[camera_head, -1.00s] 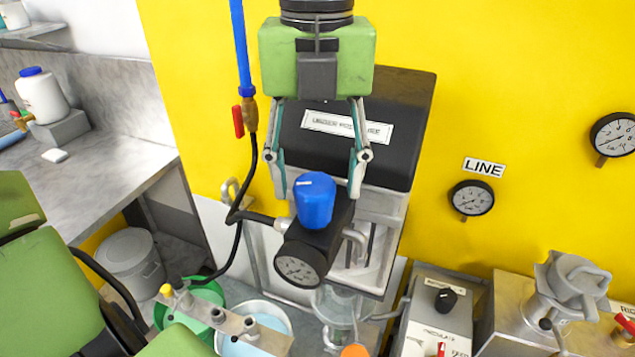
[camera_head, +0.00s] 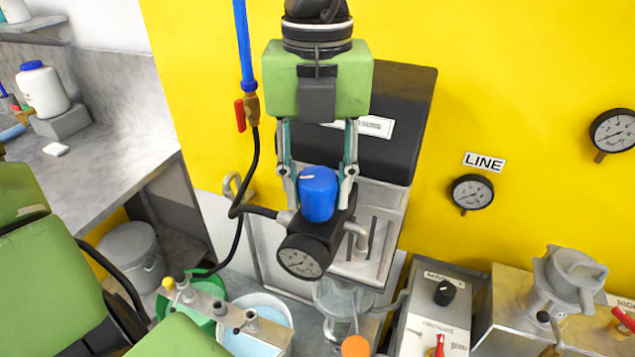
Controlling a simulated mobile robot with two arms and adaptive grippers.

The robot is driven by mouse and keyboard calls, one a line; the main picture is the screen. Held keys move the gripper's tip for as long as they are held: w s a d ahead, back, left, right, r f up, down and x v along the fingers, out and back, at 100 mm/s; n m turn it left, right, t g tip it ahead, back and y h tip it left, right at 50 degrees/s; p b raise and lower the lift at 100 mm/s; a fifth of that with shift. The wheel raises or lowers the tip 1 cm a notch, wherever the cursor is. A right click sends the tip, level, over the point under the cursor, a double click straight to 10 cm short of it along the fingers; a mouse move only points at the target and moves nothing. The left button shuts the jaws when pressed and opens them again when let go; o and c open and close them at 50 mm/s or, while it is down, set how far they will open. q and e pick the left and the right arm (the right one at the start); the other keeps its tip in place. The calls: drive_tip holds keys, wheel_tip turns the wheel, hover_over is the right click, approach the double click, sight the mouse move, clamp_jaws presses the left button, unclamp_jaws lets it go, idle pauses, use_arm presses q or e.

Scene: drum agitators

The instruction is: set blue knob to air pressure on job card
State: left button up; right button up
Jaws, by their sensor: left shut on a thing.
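The blue knob (camera_head: 318,194) stands on top of the black regulator body, with a pale mark on its upper face. My left gripper (camera_head: 319,190) reaches down from above, and its two fingers are closed on the knob's sides. A round pressure gauge (camera_head: 299,257) sits on the regulator's front, below the knob; its needle is too small to read surely. No job card can be made out in this view. My right gripper is not in view.
A black hose runs from a red-handled valve (camera_head: 239,115) to the regulator. The LINE gauge (camera_head: 471,193) hangs on the yellow wall. A control box (camera_head: 437,318) and metal clamp (camera_head: 572,280) stand at lower right. Buckets (camera_head: 257,316) stand below.

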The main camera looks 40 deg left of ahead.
use_arm(q)
drive_tip(key=shift+f+m+b, duration=0.1)
drive_tip(key=shift+m+b, duration=0.7)
drive_tip(key=shift+m, duration=0.5)
drive_tip(key=m+b, duration=0.1)
drive_tip(key=m, duration=0.1)
drive_tip(key=shift+m, duration=0.4)
drive_tip(key=m, duration=0.3)
drive_tip(key=shift+m+b, duration=0.3)
drive_tip(key=shift+b, duration=0.05)
drive_tip(key=m, duration=0.3)
drive_tip(key=shift+m, duration=0.3)
drive_tip(key=m, duration=0.3)
drive_tip(key=shift+m, duration=0.3)
drive_tip(key=m, duration=0.4)
drive_tip(key=shift+r+m, duration=0.2)
drive_tip(key=shift+m, duration=0.1)
drive_tip(key=m, duration=0.4)
drive_tip(key=shift+m+p, duration=0.3)
drive_tip(key=shift+p, duration=0.1)
drive_tip(key=shift+m+p, duration=0.3)
drive_tip(key=shift+m, duration=1.8)
